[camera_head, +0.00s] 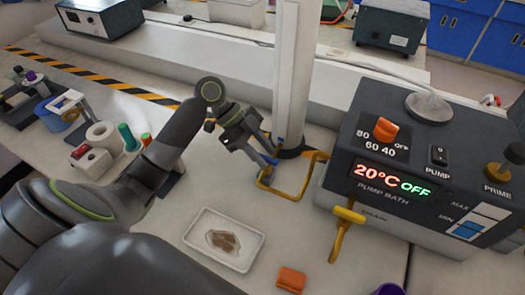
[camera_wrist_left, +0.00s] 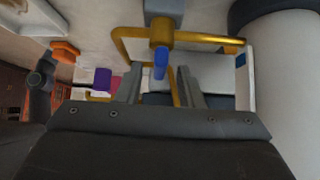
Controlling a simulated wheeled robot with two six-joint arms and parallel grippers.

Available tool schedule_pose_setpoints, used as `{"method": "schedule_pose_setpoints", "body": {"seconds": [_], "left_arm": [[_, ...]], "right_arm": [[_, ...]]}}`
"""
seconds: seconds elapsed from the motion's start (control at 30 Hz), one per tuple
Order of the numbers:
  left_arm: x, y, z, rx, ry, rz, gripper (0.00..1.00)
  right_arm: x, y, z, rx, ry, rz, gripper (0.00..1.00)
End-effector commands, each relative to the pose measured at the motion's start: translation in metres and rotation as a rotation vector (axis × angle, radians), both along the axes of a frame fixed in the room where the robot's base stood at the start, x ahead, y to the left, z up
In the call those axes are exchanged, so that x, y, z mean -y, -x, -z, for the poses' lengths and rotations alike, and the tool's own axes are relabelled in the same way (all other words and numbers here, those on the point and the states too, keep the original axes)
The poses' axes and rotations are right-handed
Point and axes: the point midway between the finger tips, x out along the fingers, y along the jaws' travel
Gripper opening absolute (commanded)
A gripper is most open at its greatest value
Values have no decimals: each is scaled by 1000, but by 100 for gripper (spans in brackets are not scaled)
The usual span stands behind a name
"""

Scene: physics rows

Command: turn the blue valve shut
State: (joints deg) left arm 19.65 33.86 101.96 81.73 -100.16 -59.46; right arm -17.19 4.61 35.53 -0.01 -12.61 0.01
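The blue valve's lever (camera_wrist_left: 160,63) hangs from a brass fitting on a yellow pipe loop (camera_wrist_left: 125,45) in the left wrist view. In the head view a small blue part (camera_head: 268,159) shows by the pipe loop (camera_head: 290,192), partly covered by my gripper. My left gripper (camera_head: 272,150) is open at the loop. In the left wrist view its two grey fingers (camera_wrist_left: 160,75) stand apart with the blue lever between them. Clear gaps show on both sides of the lever, and no grip on it is visible. My right gripper is not in view.
A pump bath (camera_head: 340,190) reading 20°C OFF stands at the right, with a yellow drain tap (camera_head: 345,230). A white post (camera_head: 293,75) rises just behind the gripper. A white tray (camera_head: 198,228) and orange block (camera_head: 291,279) lie in front. Small bench items stand left.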

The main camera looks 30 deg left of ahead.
Motion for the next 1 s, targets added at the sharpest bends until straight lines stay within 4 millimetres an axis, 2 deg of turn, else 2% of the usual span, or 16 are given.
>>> {"method": "schedule_pose_setpoints", "body": {"seconds": [0.27, 0.43, 1.0], "left_arm": [[-1, 0, 0, -1, -1, -1, 34], [-12, 0, -10, 1, -4, -2, 34], [-87, 3, -85, 1, -5, -5, 34]], "right_arm": [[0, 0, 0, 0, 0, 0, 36], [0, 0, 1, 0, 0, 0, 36], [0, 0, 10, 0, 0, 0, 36]]}}
